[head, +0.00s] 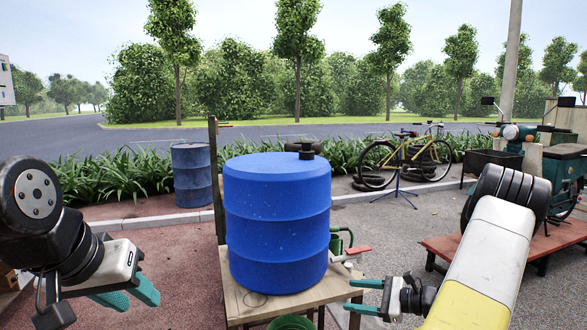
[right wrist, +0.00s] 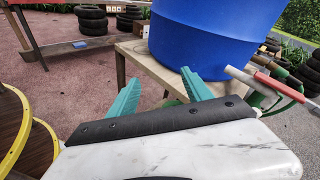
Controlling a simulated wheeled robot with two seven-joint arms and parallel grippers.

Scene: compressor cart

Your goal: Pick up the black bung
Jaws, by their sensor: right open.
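The drum stands upright on a wooden cart top (head: 238,303). My right gripper (head: 357,296) is open and empty, low to the right of the drum and well below the bung. In the right wrist view its two teal fingers (right wrist: 160,83) are spread in front of the drum's lower side (right wrist: 205,45), and the bung is out of view. My left gripper (head: 140,297) is at lower left, its teal fingers apart with nothing between them.
A red-handled tool (head: 352,254) and a green part lie right of the drum; the red handle also shows in the right wrist view (right wrist: 278,87). A post (head: 215,180) rises at the drum's left. Behind are a bicycle (head: 405,160) and tyres. The space above the drum is clear.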

